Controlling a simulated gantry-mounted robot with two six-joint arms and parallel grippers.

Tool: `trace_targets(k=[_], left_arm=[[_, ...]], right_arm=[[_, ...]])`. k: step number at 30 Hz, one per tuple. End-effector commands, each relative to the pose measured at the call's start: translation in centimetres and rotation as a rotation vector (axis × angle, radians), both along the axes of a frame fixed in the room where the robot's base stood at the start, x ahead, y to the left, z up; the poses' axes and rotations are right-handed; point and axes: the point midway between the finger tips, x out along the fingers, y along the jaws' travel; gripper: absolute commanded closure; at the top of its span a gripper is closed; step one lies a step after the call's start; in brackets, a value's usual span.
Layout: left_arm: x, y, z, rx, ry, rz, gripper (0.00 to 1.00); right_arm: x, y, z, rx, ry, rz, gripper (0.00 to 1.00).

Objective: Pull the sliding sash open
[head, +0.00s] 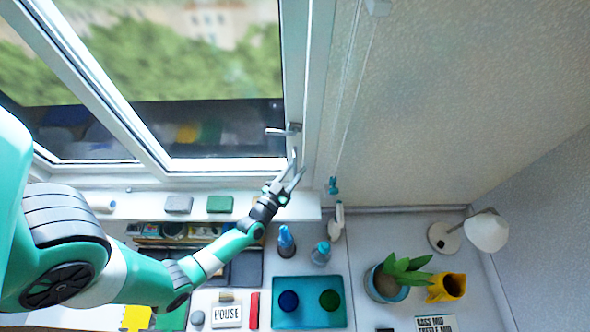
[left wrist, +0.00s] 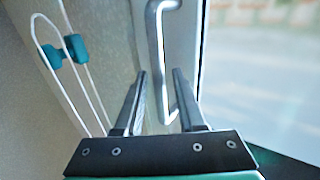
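The sliding sash (head: 215,165) is a white-framed window pane at the upper left of the head view. Its metal handle (head: 284,129) sits on the right-hand frame stile. In the left wrist view the handle (left wrist: 156,50) is a bent grey bar whose lower end reaches between the fingertips. My left gripper (head: 295,172) is just below the handle in the head view. In the left wrist view my left gripper (left wrist: 160,75) is open, with its fingers on either side of the bar's lower end and a gap to each. My right gripper is not in view.
A blind cord with a teal toggle (head: 333,186) hangs right of the frame. The white sill (head: 145,207) holds a grey and a green block. Below, the desk carries bottles, a teal tray (head: 308,318), a potted plant (head: 393,278), a yellow mug (head: 446,288) and a lamp (head: 487,231).

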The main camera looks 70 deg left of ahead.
Motion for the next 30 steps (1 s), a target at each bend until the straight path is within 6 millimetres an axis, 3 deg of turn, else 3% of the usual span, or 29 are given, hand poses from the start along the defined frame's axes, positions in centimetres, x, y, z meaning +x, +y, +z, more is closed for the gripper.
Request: trace_targets(k=[1, 6, 30], left_arm=[[0.00, -0.01, 0.00, 0.000, 0.000, 0.000, 0.73], [-0.01, -0.02, 0.01, 0.000, 0.000, 0.000, 1.00], [-0.02, -0.03, 0.04, 0.001, -0.001, 0.000, 1.00]], right_arm=[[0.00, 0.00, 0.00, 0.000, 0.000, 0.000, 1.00], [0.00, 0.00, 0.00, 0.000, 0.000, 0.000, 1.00], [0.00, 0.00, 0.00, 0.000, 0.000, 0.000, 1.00]])
